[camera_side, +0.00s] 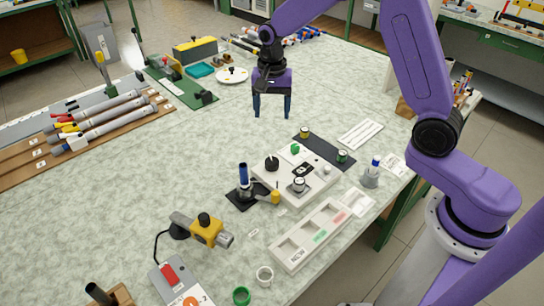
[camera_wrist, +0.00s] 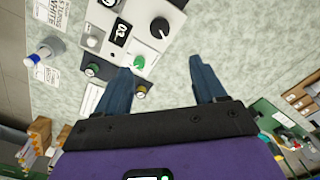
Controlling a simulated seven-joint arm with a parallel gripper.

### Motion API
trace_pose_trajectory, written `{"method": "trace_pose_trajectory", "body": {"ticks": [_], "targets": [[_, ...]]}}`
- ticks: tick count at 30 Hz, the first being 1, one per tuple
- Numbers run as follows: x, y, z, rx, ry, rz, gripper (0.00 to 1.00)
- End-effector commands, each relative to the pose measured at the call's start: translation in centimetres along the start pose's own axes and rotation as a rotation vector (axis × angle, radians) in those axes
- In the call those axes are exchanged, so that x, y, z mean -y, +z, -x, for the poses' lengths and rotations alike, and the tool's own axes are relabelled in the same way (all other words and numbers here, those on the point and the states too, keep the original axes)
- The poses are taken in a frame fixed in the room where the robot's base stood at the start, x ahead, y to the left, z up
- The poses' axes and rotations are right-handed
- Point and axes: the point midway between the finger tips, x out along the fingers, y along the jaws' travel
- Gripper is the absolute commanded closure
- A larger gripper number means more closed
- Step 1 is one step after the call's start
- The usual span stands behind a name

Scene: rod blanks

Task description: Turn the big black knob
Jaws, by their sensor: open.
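The big black knob (camera_side: 271,164) stands on the back left part of a pale control box (camera_side: 284,182). It also shows in the wrist view (camera_wrist: 160,27), near the top, with a white mark on it. My gripper (camera_side: 272,112) hangs above the table, pointing down, behind the box and clear of the knob. In the wrist view my gripper (camera_wrist: 162,68) has its two blue fingers wide apart with nothing between them; the knob lies beyond their tips.
A black strip with small knobs (camera_side: 324,151) lies behind the box. A blue-handled tool on a black base (camera_side: 244,187) stands close at its left. A compartment tray (camera_side: 308,236) lies in front, and a blue-capped holder (camera_side: 371,172) stands to the right.

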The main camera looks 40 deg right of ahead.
Motion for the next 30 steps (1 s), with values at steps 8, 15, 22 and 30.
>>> {"method": "trace_pose_trajectory", "body": {"ticks": [8,15,22,30], "targets": [[-0.1,-0.2,-2.5,0.003,0.005,-0.013,0.3],[-0.1,-0.1,-7.0,0.003,0.005,-0.012,0.3],[-0.1,-0.1,-11.3,0.003,0.004,-0.011,0.3],[-0.1,-0.2,-15.5,0.002,0.002,-0.011,0.3]]}}
